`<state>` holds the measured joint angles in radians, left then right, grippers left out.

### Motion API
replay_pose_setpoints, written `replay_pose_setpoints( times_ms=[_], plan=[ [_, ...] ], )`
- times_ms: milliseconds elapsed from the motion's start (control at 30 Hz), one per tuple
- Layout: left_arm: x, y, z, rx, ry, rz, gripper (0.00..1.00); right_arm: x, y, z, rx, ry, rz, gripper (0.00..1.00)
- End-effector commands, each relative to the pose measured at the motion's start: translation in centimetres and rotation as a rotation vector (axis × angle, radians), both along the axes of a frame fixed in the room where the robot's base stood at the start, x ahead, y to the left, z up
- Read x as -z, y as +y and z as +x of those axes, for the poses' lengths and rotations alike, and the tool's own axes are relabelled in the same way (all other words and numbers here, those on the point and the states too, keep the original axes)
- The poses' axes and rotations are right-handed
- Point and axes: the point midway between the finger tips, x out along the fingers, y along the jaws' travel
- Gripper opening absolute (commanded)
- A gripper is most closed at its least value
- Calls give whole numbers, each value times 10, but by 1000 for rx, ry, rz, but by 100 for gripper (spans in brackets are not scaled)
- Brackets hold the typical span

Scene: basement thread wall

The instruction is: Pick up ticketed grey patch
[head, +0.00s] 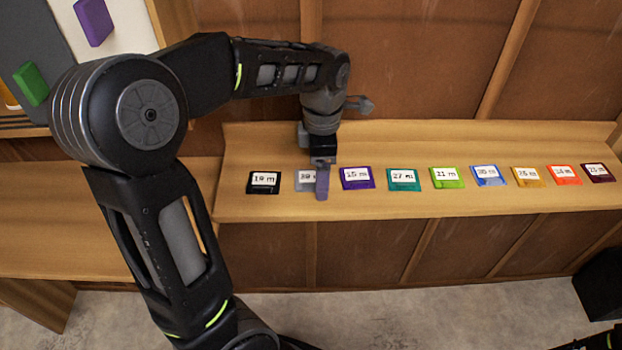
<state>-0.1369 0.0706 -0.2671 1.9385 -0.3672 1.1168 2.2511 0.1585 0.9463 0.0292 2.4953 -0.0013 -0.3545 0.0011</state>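The grey patch (304,187) lies on the wooden shelf, second from the left in a row of coloured patches. It bears a white ticket whose number is partly covered. My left gripper (322,183) points down at the patch's right edge, and a grey finger hides that side of it. Only one finger shows clearly, so its opening and any contact with the patch cannot be told. My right gripper is out of view.
A black patch (264,182) lies left of the grey one and a purple patch (357,178) close to its right. More ticketed patches continue rightwards, including a teal one (404,180). The shelf's (235,208) front strip is clear. A wooden wall stands behind.

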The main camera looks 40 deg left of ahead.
Motion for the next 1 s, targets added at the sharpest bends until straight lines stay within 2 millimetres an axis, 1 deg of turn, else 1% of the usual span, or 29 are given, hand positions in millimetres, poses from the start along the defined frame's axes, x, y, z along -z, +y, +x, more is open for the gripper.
replay_pose_setpoints(
  times_ms=[467,1000],
  plan=[
    [-1,0,0,0,-1,0,82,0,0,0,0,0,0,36],
    [-1,0,0,0,-1,-1,38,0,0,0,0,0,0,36]
  ],
)
